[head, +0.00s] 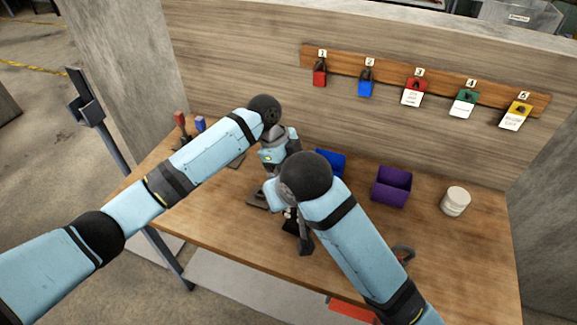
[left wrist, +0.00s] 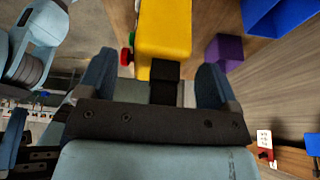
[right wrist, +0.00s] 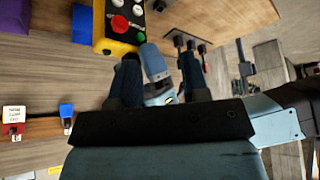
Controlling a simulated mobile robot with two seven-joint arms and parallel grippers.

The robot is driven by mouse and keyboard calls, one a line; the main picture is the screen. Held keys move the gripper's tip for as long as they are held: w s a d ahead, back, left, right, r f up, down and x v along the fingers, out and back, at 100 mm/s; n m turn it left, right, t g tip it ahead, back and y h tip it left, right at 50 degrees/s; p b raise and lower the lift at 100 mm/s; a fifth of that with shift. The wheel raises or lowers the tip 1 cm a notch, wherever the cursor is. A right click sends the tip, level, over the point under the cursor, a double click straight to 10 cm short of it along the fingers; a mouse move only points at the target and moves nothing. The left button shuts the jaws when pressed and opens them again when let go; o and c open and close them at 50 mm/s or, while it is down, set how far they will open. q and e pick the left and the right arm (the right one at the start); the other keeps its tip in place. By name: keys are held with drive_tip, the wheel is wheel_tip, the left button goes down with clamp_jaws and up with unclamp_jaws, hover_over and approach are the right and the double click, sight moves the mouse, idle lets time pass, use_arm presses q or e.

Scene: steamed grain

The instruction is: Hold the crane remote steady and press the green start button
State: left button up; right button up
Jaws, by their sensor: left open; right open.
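The crane remote is a yellow box (left wrist: 163,30) at the top of the left wrist view, with a black end piece (left wrist: 164,75) toward my left gripper. My left gripper (left wrist: 155,72) is open, its fingers on either side of that end, with gaps showing. In the right wrist view the remote (right wrist: 103,42) shows its dark button face at the top, with a red button (right wrist: 118,24), the green button (right wrist: 140,37) and white ones. My right gripper (right wrist: 158,58) is open and just short of the remote; part of my left gripper shows between its fingers. My arms hide the remote in the head view.
A blue bin (head: 330,163), a purple bin (head: 391,186) and a white round container (head: 455,201) stand on the wooden table (head: 440,255). Several padlocks hang on a wooden rail (head: 390,75) on the back wall. Red and blue-handled tools (head: 181,121) stand at the table's left.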

use_arm(q)
drive_tip(key=c, duration=1.4)
use_arm(e)
clamp_jaws()
idle(0.5)
